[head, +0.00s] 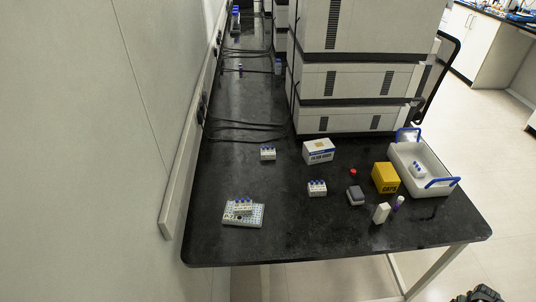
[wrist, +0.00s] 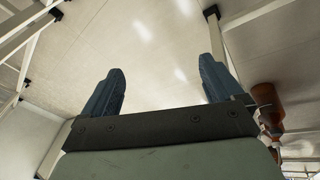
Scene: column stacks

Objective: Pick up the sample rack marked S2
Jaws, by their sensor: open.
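Several small white sample racks with blue-capped tubes show in the head view. One rack (head: 268,154) stands at the back of the black bench, another rack (head: 317,188) stands near the middle, and a third rack (head: 243,207) sits on a light perforated plate (head: 230,218) at front left. A further rack (head: 418,171) lies inside the white tray. Their marks are too small to read, so I cannot tell which is S2.
On the black bench (head: 280,235) stand a white box (head: 319,151), a yellow caps box (head: 385,178), a grey block (head: 355,195) and a small white block (head: 381,213). The blue-handled white tray (head: 445,172) is at right. Stacked instruments (head: 345,82) rise behind; cables cross the bench at the back.

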